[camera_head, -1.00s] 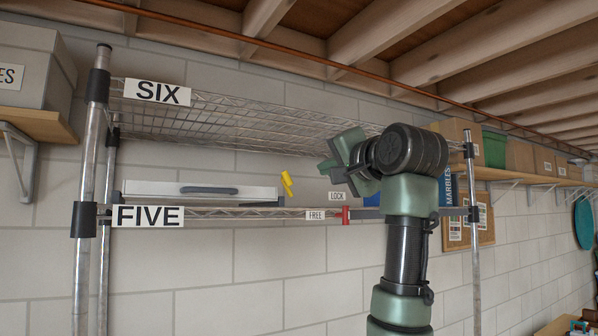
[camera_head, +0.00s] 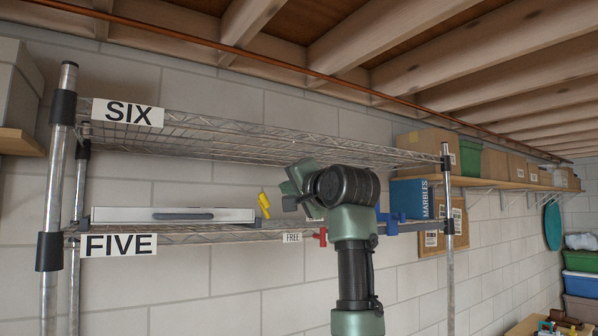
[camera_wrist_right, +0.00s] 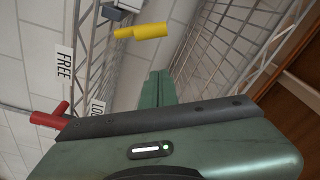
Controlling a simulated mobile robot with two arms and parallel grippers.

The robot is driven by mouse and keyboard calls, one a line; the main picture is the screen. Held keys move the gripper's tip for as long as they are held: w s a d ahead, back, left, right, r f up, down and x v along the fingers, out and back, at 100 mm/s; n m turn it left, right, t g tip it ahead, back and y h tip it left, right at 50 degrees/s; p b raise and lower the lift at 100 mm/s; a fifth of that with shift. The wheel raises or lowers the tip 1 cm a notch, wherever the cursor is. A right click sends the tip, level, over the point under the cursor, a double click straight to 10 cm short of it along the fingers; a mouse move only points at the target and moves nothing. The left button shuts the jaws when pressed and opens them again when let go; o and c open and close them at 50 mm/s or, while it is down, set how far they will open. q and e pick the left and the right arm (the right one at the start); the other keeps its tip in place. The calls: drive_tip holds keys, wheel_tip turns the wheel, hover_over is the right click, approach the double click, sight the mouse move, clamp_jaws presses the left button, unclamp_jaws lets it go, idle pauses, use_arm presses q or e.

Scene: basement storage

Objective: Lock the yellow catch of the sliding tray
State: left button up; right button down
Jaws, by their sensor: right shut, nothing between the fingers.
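The sliding tray (camera_head: 172,222), a white tray with a grey handle (camera_head: 183,216), sits on shelf FIVE. The yellow catch (camera_head: 264,205) stands tilted just right of the tray; it also shows in the wrist view (camera_wrist_right: 150,31). A red catch (camera_head: 321,237) is lower right, beside the FREE label (camera_head: 292,238); it shows in the wrist view (camera_wrist_right: 48,119) too. The LOCK label (camera_wrist_right: 97,108) is partly hidden by my gripper. My right gripper (camera_head: 290,188) is shut and empty, just right of the yellow catch, apart from it. My left gripper is out of view.
Wire shelf SIX (camera_head: 240,138) is close above, leaving a narrow gap over shelf FIVE. Metal posts (camera_head: 55,170) frame the rack. Boxes line a wall shelf at right.

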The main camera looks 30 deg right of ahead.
sight(265, 206)
use_arm(q)
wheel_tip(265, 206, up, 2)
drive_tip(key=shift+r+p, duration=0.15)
drive_tip(key=shift+p, duration=0.45)
use_arm(e)
drive_tip(key=a+f, duration=0.2)
drive_tip(key=a, duration=0.1)
drive_tip(key=shift+s+a, duration=0.15)
drive_tip(key=shift+a, duration=0.05)
drive_tip(key=shift+d, duration=0.1)
